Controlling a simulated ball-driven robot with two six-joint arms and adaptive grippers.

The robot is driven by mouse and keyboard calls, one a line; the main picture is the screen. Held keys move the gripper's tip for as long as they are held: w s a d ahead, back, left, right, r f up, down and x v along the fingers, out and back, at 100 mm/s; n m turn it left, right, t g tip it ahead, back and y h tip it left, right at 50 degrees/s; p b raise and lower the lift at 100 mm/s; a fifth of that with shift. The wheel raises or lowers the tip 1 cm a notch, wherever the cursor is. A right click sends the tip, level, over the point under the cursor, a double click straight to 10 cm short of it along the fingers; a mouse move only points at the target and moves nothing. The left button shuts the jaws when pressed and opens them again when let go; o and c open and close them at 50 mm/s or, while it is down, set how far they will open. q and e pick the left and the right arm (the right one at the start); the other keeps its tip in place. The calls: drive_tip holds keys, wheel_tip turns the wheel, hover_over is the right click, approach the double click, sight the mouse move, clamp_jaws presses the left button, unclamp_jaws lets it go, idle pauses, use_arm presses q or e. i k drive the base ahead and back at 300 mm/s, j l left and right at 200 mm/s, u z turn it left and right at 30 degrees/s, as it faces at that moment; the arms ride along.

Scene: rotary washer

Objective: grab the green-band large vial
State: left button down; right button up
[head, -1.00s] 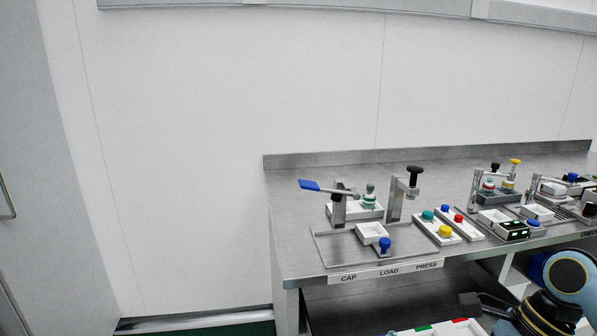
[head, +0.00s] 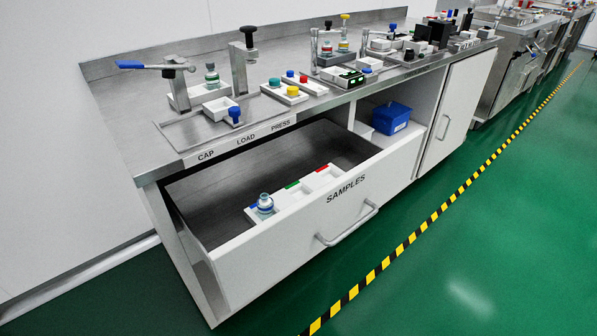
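A vial with a green band and a grey top (head: 211,75) stands upright in the white holder (head: 186,97) of the cap press at the left of the bench. Its size is hard to judge. In the open SAMPLES drawer (head: 290,240), a white tray (head: 293,197) has blue, green and red marks. A clear vial with a blue band (head: 265,204) stands at the tray's blue-marked end. The green-marked and red-marked places look empty. Neither of my grippers is in view.
The press has a blue-handled lever (head: 150,66). Coloured caps (head: 290,82) sit in trays beside it. A rack with more vials (head: 335,52) stands further right. A blue bin (head: 391,118) is on the shelf. The green floor (head: 470,230) in front is clear.

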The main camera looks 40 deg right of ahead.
sight(213, 81)
drive_tip(key=i+j+z, duration=0.25)
drive_tip(key=i+j, duration=0.2)
drive_tip(key=i+j+z, duration=0.25)
drive_tip(key=i+j, duration=0.15)
drive_tip(key=j, duration=0.15)
